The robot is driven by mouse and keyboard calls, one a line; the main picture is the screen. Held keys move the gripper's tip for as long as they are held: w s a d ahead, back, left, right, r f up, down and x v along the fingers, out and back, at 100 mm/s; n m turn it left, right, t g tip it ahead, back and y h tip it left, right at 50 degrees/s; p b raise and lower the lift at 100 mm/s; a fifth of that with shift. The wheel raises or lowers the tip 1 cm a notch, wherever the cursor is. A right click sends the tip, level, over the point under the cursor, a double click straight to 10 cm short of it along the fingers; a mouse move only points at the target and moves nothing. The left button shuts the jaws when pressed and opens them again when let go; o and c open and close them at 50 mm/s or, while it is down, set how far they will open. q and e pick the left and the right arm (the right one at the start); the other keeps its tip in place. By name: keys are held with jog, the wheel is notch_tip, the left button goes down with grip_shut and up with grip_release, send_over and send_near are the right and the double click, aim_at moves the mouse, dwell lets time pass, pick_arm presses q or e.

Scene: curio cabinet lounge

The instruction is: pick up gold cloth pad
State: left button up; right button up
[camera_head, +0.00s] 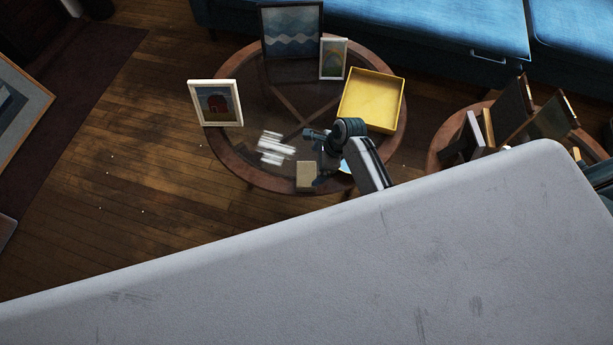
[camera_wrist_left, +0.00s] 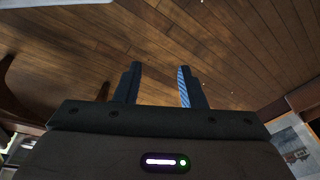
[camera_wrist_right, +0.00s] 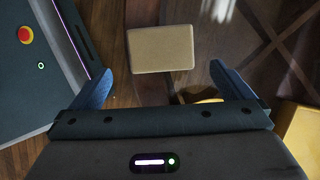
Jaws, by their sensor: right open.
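The gold cloth pad (camera_head: 306,175) is a tan-gold block near the front edge of the round glass-topped table (camera_head: 222,150). In the right wrist view the pad (camera_wrist_right: 160,50) lies ahead of my right gripper (camera_wrist_right: 158,82), between the lines of its two fingers. The fingers are spread with nothing between them, and the pad appears apart from them. In the head view my right gripper (camera_head: 321,157) is just right of the pad. My left gripper (camera_wrist_left: 157,85) is open and empty in its wrist view, with wood floor beyond it; the head view does not show it.
A yellow tray (camera_head: 372,98) stands at the table's right back. Framed pictures (camera_head: 216,103) stand at the left and back. A blurred white object (camera_head: 275,148) is left of the pad. A second round table (camera_head: 447,133) with frames is at right, near a blue sofa (camera_head: 400,28).

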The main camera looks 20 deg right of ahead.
aim_at(306, 174)
jog(key=x, duration=0.3)
jog(key=shift+w+f, duration=0.1)
jog(key=b+x, duration=0.1)
jog(key=x, duration=0.4)
jog(key=shift+f+b, duration=0.3)
jog(key=shift+b, duration=0.05)
jog(key=shift+a+f, duration=0.15)
jog(key=shift+f, duration=0.1)
pick_arm(q)
notch_tip(306, 174, up, 6)
jog(key=w, duration=0.1)
jog(key=shift+w+d, duration=0.25)
pick_arm(e)
jog(key=c, duration=0.7)
